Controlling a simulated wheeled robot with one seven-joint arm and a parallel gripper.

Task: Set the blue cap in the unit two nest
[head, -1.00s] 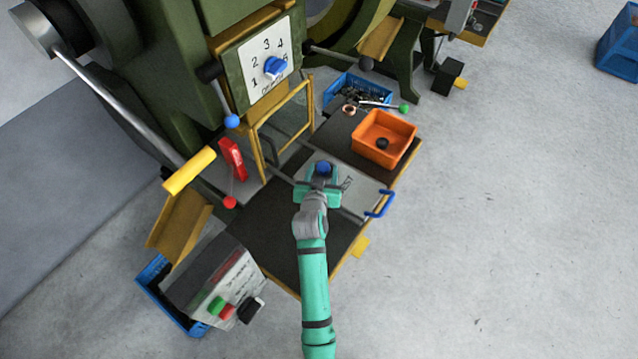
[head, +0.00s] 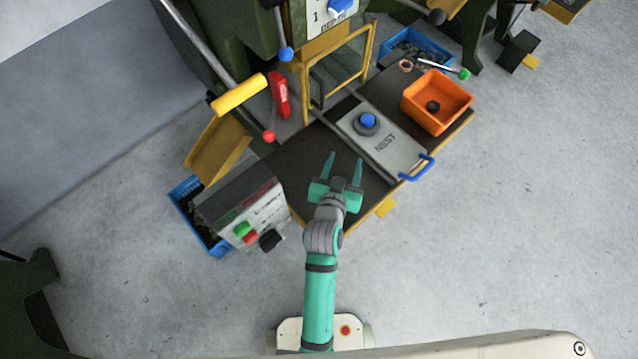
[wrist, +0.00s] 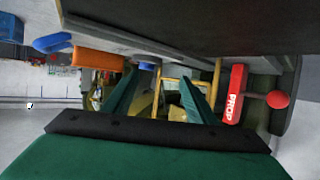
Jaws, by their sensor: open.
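The blue cap (head: 368,120) sits in the dark round nest (head: 360,127) on a grey plate marked NEST (head: 385,145), which has a blue handle. My gripper (head: 345,157) is open and empty in the head view, above the dark table top, left of and nearer than the plate, apart from the cap. In the wrist view its two teal fingers (wrist: 160,95) are spread with nothing between them. A small blue patch near the fingers there may be the cap; I cannot tell. Whether the cap is fully seated cannot be told.
An orange bin (head: 437,100) with a dark round piece stands right of the plate. A yellow-framed guard (head: 340,70) is behind. A red PROP piece (head: 279,95) stands to the left, also seen in the wrist view (wrist: 235,92). A button box (head: 245,210) is at front left.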

